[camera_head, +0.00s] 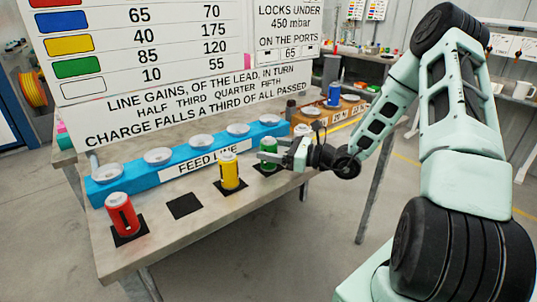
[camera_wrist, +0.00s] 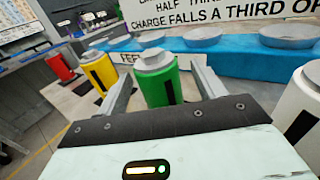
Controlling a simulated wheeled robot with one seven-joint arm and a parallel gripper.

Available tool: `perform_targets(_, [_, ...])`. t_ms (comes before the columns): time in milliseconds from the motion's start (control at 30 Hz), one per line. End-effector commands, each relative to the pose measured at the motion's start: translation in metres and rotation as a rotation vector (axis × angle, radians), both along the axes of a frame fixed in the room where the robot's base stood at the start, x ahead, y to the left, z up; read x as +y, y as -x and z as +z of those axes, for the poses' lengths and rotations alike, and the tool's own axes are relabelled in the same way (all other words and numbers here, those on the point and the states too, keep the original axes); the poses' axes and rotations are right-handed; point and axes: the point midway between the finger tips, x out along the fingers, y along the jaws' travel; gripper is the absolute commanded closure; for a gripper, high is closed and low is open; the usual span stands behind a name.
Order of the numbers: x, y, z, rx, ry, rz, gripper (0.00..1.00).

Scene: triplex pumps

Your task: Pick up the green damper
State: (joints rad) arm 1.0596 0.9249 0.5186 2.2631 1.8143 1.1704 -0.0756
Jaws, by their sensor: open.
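The green damper (camera_head: 268,150) is an upright green can with a pale metal top and a dark stripe. It stands on a black square on the grey table, in front of the blue feed line rail. In the wrist view the green damper (camera_wrist: 157,84) stands between the two fingers of my gripper (camera_wrist: 163,86), with a gap visible on the right side. My gripper (camera_head: 275,152) is open around it, and in the head view its fingers partly cover the damper. I cannot tell whether either finger touches it.
A yellow damper (camera_head: 229,170) stands close by on the left, and a red damper (camera_head: 122,214) farther left. An empty black square (camera_head: 184,206) lies between them. The blue rail (camera_head: 140,187) with several metal discs runs behind. A white damper (camera_wrist: 300,105) stands at the right.

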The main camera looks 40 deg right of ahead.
Motion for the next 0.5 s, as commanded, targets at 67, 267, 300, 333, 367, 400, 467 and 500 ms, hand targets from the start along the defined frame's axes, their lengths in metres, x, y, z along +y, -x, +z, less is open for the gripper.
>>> perform_targets(67, [0.009,-0.009,-0.001,0.001,-0.002,0.003,0.31])
perform_targets(267, [0.017,-0.021,-0.001,0.000,0.000,0.000,0.31])
perform_targets(300, [0.017,-0.022,-0.001,0.001,0.001,0.000,0.31])
perform_targets(333, [0.017,-0.022,-0.002,0.001,0.001,0.000,0.31])
perform_targets(367, [0.017,-0.022,-0.002,0.001,0.001,0.000,0.31])
perform_targets(400, [0.017,-0.022,-0.002,0.001,0.001,0.000,0.31])
perform_targets(467, [0.017,-0.022,-0.002,0.001,0.001,0.000,0.31])
perform_targets(500, [0.017,-0.022,-0.002,0.001,0.001,0.000,0.43])
